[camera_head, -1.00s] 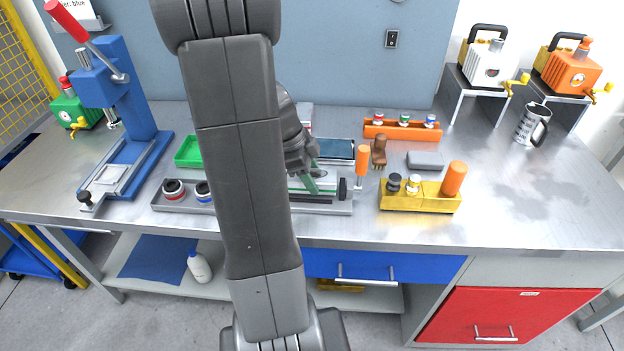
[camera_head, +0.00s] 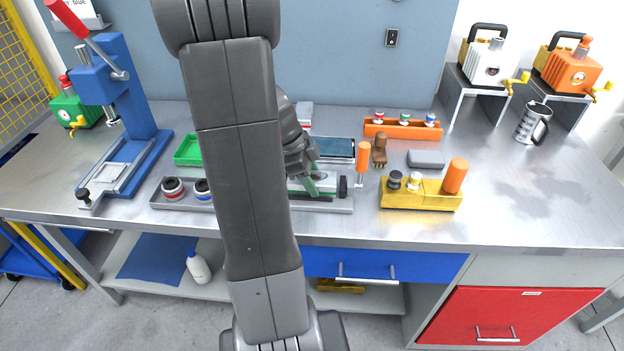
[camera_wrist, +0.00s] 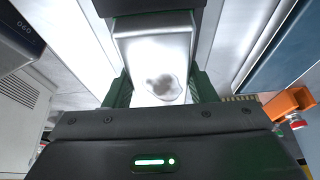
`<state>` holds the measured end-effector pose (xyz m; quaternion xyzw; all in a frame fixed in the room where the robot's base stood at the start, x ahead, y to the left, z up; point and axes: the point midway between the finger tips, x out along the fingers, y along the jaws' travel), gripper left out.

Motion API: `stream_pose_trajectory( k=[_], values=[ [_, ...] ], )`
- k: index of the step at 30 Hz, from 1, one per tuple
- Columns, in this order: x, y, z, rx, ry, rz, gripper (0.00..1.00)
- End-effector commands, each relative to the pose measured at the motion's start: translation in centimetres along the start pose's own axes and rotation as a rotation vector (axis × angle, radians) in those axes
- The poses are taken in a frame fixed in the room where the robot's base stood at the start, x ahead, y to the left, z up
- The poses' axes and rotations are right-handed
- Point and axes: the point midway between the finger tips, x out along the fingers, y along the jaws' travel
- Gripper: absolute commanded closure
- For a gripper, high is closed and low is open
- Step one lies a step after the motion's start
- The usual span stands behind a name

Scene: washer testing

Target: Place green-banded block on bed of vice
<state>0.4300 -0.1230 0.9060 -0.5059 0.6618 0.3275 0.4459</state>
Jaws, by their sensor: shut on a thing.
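In the wrist view my gripper (camera_wrist: 160,85) is closed on a pale metallic block (camera_wrist: 155,50), with one green finger on each side. The block's near face has a dark smudge. No green band can be told on it apart from the fingers.
A grey tray (camera_head: 167,206) with banded rings lies left of my arm. An orange-handled tool (camera_head: 362,160), a brush (camera_head: 380,148) and a yellow holder (camera_head: 427,200) stand right of the vice. An orange rack (camera_head: 403,133) is behind.

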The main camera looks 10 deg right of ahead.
Motion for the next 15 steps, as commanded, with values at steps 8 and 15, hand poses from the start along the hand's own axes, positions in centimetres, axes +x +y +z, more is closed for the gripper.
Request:
stream_pose_trajectory(
  k=[8,15],
  values=[
    [1.39,0.68,0.63,-0.004,-0.007,0.021,0.27],
    [1.46,0.68,0.66,-0.003,-0.007,0.021,0.27]
  ],
)
